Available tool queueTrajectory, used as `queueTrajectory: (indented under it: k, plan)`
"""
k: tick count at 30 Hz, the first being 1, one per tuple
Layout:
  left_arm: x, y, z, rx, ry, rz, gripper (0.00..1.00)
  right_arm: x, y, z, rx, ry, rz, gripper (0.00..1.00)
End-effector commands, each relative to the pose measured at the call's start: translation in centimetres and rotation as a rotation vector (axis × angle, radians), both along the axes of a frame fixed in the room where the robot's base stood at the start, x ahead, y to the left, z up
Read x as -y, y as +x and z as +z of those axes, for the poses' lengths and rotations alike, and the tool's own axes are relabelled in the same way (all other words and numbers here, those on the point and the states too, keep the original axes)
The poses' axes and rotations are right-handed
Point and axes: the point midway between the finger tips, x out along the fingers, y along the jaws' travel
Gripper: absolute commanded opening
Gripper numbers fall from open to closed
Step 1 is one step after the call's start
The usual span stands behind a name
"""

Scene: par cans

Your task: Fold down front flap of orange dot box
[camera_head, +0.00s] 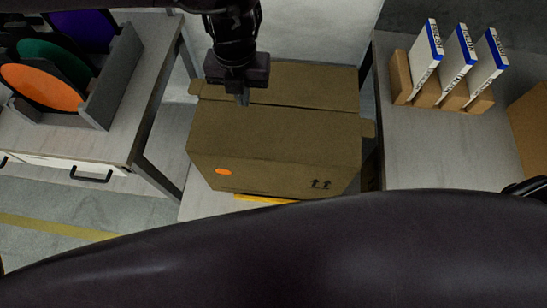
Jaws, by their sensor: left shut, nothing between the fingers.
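The brown cardboard box (270,150) stands in the middle, with an orange dot (223,171) low on its front left and two dark arrows at front right. A broad cardboard panel covers its upper side; I cannot tell how far the front flap is folded. Another flap (315,88) extends at the back beyond a seam, and small side tabs stick out left and right. My left gripper (243,99) points down, shut and empty, over the back left of the box near that seam. I cannot tell whether it touches the cardboard. My right gripper is not in view.
A left table (118,145) bears a grey rack (112,82) with orange, green and purple pieces. A right table (425,155) has white-and-blue boxes (456,62) in brown holders. A yellow strip (265,198) shows below the box. My own dark arm link crosses the foreground.

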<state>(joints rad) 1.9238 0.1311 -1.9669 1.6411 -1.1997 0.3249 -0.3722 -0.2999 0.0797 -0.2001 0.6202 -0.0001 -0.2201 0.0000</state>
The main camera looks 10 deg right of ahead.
Motion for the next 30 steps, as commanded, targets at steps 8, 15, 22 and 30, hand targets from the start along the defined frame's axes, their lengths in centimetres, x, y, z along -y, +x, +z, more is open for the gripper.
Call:
queueTrajectory:
  k: [8,15,22,30]
  plan:
    - [0.0,0.0,3.9,0.0,-0.001,-0.001,0.0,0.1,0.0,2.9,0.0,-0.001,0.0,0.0]
    - [0.0,0.0,6.2,-0.001,-0.001,0.0,0.0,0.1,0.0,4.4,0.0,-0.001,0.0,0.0]
    - [0.0,0.0,6.3,-0.001,0.0,0.0,0.0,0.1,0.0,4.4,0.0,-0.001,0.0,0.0]
    - [0.0,0.0,6.3,0.0,0.0,0.0,0.0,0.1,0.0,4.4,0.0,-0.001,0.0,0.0]
